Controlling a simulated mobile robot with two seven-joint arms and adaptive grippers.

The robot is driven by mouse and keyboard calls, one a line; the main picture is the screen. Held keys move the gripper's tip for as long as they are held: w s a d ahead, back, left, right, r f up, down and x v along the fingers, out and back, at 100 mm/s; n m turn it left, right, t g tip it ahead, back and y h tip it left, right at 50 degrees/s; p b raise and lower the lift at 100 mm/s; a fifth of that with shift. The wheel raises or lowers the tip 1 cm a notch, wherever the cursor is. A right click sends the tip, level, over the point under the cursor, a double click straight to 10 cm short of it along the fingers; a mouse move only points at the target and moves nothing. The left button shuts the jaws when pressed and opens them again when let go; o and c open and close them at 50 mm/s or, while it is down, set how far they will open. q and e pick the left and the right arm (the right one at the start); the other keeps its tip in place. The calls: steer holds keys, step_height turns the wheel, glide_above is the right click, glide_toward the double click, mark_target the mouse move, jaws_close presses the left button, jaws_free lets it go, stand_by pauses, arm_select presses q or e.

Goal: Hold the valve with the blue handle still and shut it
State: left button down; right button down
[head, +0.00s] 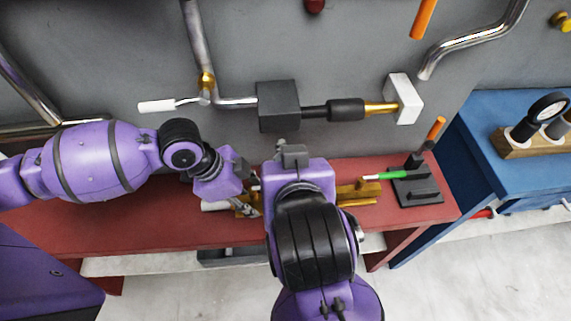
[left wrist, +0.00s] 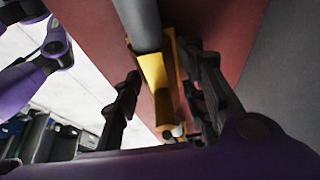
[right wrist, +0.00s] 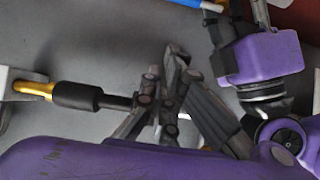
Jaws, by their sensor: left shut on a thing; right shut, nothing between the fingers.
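My left gripper (head: 248,205) is low over the red bench. In the left wrist view its fingers (left wrist: 165,95) stand on either side of a yellow valve body (left wrist: 153,72) joined to a grey pipe, and hold it. My right gripper (right wrist: 166,75) is shut and empty, its fingers together in front of the grey wall. In the head view my right wrist hides most of it and part of the bench. A blue bar with a white end (right wrist: 198,3), perhaps the blue handle, shows at the top of the right wrist view; its angle to the valve cannot be told.
A green-handled tool or valve (head: 392,174) and a dark base (head: 418,190) are at the bench's right end. A wall pipe with a dark box (head: 278,105) runs above the bench. A blue table (head: 500,155) stands at the right.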

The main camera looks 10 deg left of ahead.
steer(key=w+a+f, duration=0.1)
steer(key=w+f, duration=0.3)
steer(key=f, duration=0.4)
steer(key=shift+w+f, duration=0.15)
steer(key=shift+w, duration=0.15)
steer(key=shift+a, duration=0.1)
steer(key=shift+s+f+m+h, duration=0.1)
steer(key=shift+s+m+h, duration=0.6)
steer(key=shift+m, duration=0.1)
steer(key=shift+s+d, duration=0.45)
steer(key=shift+s, duration=0.35)
steer(key=shift+w, duration=0.1)
